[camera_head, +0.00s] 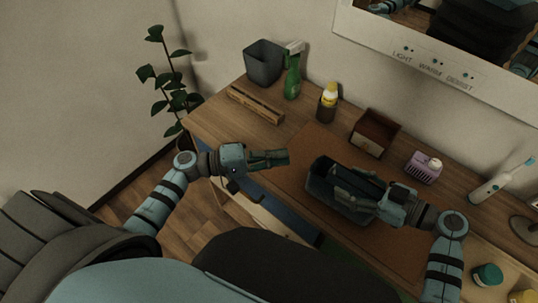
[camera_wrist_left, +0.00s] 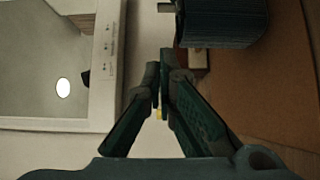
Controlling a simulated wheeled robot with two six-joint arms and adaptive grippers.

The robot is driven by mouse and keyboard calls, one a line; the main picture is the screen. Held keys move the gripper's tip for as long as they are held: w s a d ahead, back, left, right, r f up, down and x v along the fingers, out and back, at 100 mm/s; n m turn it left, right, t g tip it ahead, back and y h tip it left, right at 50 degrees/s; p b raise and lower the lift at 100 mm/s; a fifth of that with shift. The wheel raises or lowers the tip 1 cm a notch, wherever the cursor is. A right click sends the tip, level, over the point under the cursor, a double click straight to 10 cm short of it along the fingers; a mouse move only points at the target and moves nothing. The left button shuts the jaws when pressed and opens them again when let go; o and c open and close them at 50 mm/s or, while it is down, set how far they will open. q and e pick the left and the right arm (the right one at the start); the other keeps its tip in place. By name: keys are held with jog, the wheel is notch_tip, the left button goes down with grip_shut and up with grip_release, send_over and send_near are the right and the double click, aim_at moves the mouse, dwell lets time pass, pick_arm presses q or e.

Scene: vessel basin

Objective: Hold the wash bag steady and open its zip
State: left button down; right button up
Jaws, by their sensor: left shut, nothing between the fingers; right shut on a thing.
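The wash bag (camera_head: 318,188) is a dark grey, box-shaped bag on the brown mat near the counter's front edge. My right gripper (camera_head: 338,177) reaches over it from the right and is shut on it; the fingers hide much of its top. I cannot make out the zip or its pull. My left gripper (camera_head: 284,157) is shut and empty, to the left of the bag and apart from it. In the left wrist view its fingertips (camera_wrist_left: 165,70) meet, and a dark ribbed thing (camera_wrist_left: 225,25), probably the bag, shows beyond them.
The brown mat (camera_head: 300,150) covers the middle of the wooden counter. Behind stand a grey bin (camera_head: 263,63), a green spray bottle (camera_head: 292,75), a yellow-topped bottle (camera_head: 328,100), a wooden box (camera_head: 374,133) and a purple item (camera_head: 424,168). An electric toothbrush (camera_head: 500,182) stands at right.

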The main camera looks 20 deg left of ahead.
pick_arm(q)
jog(key=c, duration=2.1)
grip_release()
jog(key=v, duration=0.2)
jog(key=shift+s+a, duration=0.2)
jog(key=shift+a, duration=0.15)
jog(key=shift+c, duration=0.2)
jog(key=shift+o, duration=1.3)
jog(key=shift+a, duration=0.15)
jog(key=w+d+r+m+g+h, duration=0.1)
jog(key=w+d+r+m+h, duration=0.15)
jog(key=w+r+m, duration=0.75)
jog(key=m+g+y, duration=0.5)
jog(key=m+g, duration=0.7)
jog(key=m, duration=0.5)
send_near(334, 166)
jog(key=x, duration=1)
jog(key=shift+f, duration=0.1)
jog(key=shift+h, duration=0.25)
